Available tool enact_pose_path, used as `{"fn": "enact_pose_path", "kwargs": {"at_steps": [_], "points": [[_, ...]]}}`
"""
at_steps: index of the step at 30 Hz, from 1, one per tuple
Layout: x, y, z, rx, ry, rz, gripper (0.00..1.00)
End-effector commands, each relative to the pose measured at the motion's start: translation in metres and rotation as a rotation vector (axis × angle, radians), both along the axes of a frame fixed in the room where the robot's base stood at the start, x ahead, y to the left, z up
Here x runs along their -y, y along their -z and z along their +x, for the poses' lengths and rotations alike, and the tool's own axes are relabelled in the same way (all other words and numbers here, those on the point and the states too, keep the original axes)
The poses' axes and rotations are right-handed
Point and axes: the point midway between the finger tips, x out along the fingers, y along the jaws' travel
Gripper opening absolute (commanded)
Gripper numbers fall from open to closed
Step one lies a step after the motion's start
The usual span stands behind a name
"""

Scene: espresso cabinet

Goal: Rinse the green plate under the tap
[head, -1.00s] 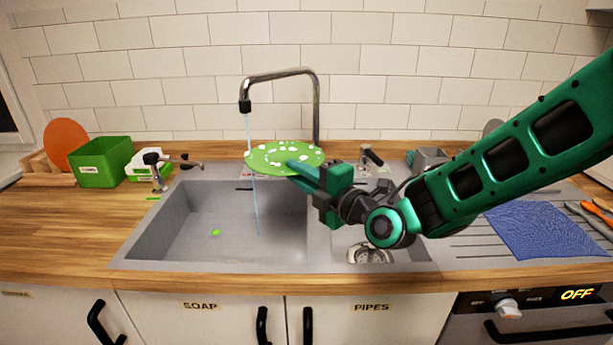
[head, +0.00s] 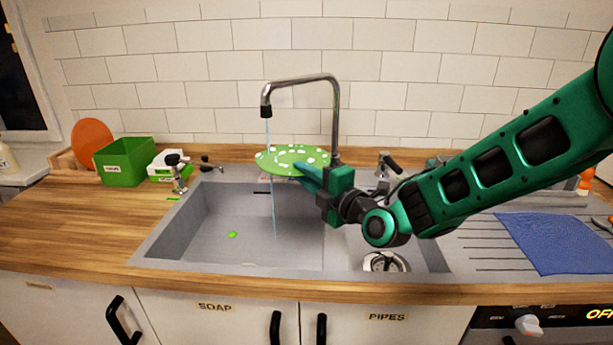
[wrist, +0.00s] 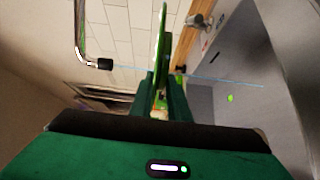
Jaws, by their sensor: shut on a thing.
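The green plate (head: 293,157) is dotted with white spots and is held nearly flat above the sink. It shows edge-on in the wrist view (wrist: 161,45). My gripper (head: 308,172) is shut on its near right edge; the fingers (wrist: 163,85) also show in the wrist view. The chrome tap (head: 335,110) arches behind the plate, its spout (head: 266,110) above the plate's left part. A thin water stream (head: 273,205) runs from the spout past the plate's left part down into the sink. I cannot tell whether the water touches the plate.
The grey sink basin (head: 210,240) lies below, with a small green spot (head: 232,234) in it. A green box (head: 124,162) and an orange disc (head: 92,140) stand at left. A blue cloth (head: 560,243) lies on the drainboard at right.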

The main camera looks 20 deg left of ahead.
Motion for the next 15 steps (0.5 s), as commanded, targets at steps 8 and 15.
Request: {"fn": "enact_pose_path", "kwargs": {"at_steps": [8,15], "points": [[0.0003,-0.0008,0.0003,0.001,0.000,0.002,0.00],[0.0032,-0.0007,0.0043,0.001,0.001,0.002,0.00]]}}
